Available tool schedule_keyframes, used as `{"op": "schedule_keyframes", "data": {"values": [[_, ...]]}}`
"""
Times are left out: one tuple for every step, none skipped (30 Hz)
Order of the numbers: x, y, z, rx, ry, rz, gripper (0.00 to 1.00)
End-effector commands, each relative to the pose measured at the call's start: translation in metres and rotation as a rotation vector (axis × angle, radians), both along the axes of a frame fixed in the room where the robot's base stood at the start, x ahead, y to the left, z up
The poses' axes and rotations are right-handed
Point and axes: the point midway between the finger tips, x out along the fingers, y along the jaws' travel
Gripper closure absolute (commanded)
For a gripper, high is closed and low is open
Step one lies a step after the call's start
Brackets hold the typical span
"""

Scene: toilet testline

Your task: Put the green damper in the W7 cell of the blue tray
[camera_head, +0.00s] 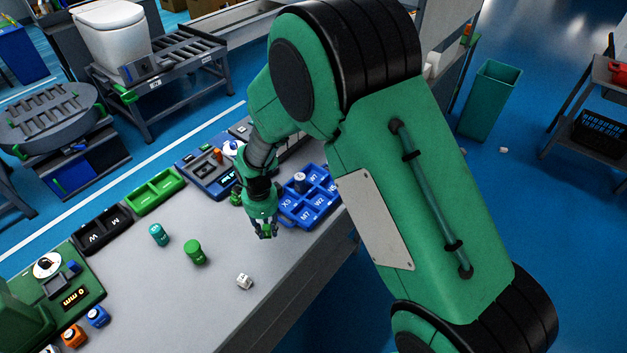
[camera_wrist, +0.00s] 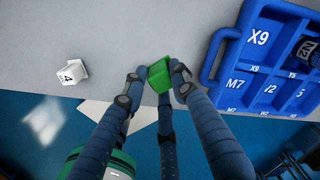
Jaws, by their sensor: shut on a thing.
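My gripper (camera_head: 266,232) is shut on a bright green piece, the green damper (camera_wrist: 159,74), held between the fingertips above the grey table. Its lower part is hidden by the fingers in the head view. The blue tray (camera_wrist: 218,55) lies just to the right of the gripper, apart from it; it also shows in the head view (camera_head: 284,214). Its cells carry white labels; X9 and M7 read clearly in the wrist view, but the W7 label is too small to be sure of.
A teal cylinder (camera_head: 158,235) and another green cylinder (camera_head: 195,252) stand further left. A green bin (camera_head: 155,192) and a black bin (camera_head: 98,233) line the back. The table's front edge runs close by.

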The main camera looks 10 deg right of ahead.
Motion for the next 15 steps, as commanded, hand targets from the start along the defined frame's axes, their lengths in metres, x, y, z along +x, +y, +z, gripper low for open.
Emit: {"op": "schedule_keyframes", "data": {"values": [[0.012, -0.014, -0.001, 0.000, -0.001, -0.032, 1.00], [0.018, -0.021, -0.001, 0.000, -0.002, -0.049, 1.00], [0.026, -0.031, 0.000, 0.000, -0.002, -0.072, 1.00], [0.032, -0.038, 0.000, 0.000, -0.002, -0.090, 1.00], [0.037, -0.047, 0.000, 0.000, -0.002, -0.107, 1.00], [0.044, -0.057, 0.000, -0.001, -0.002, -0.130, 1.00], [0.050, -0.065, 0.000, -0.001, -0.001, -0.147, 1.00], [0.055, -0.073, 0.001, -0.001, -0.001, -0.164, 1.00], [0.062, -0.085, 0.001, -0.001, -0.002, -0.187, 1.00], [0.067, -0.093, 0.002, 0.000, -0.003, -0.204, 1.00], [0.072, -0.101, 0.002, 0.000, -0.003, -0.221, 1.00], [0.078, -0.112, 0.002, 0.000, -0.003, -0.243, 1.00], [0.083, -0.121, 0.003, -0.001, -0.002, -0.260, 1.00], [0.087, -0.129, 0.003, -0.001, -0.002, -0.276, 1.00], [0.092, -0.140, 0.003, -0.001, -0.003, -0.297, 1.00]]}}
